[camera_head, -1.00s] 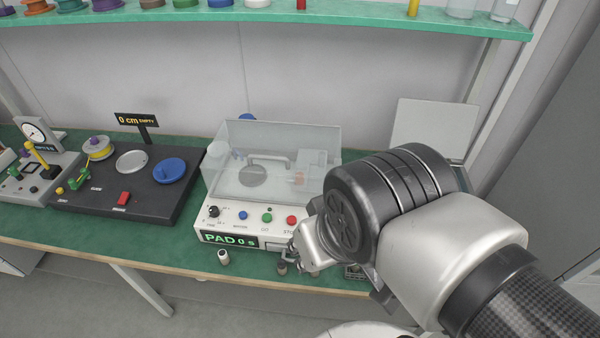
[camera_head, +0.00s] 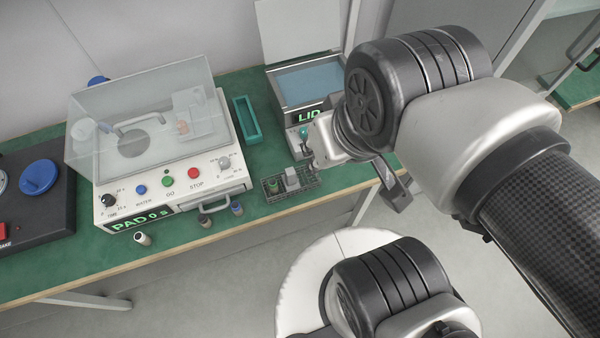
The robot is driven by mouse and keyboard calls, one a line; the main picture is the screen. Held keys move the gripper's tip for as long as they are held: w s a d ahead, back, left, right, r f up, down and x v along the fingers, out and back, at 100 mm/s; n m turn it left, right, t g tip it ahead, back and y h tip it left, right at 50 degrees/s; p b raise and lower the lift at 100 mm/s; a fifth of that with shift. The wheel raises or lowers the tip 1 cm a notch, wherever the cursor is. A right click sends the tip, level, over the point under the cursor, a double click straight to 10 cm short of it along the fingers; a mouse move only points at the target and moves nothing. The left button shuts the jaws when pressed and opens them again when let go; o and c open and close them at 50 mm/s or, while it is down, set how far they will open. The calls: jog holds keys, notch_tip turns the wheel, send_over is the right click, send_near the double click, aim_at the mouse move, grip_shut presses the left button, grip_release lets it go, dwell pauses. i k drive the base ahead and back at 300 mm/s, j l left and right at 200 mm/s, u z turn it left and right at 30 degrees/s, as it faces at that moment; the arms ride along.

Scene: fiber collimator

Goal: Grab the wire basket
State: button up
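The wire basket (camera_head: 302,190) is a small, low, dark mesh tray on the green bench near its front edge. It holds a greenish round piece at its left and a pale grey block in the middle. My gripper (camera_head: 312,165) is just above and behind the basket's right end in the picture, pointing down from my silver wrist. Its fingers are small and partly covered by the wrist, so I cannot tell their opening or whether they touch the basket.
An open-lidded bath (camera_head: 312,80) with blue liquid and a LID display stands behind my gripper. A teal tray (camera_head: 246,121) lies left of it. A polishing machine (camera_head: 170,190) under a clear cover stands left. Small cylinders (camera_head: 205,220) stand along the front edge.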

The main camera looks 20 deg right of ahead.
aim_at(291, 185)
jog(key=j+z, duration=0.15)
jog(key=z, duration=0.3)
jog(key=j+z, duration=0.1)
jog(key=z, duration=0.3)
jog(key=j+z, duration=0.1)
jog(key=z, duration=0.35)
jog(key=k+j+z, duration=0.1)
jog(key=z, duration=0.3)
jog(key=k+j, duration=0.4)
jog(key=j, duration=0.25)
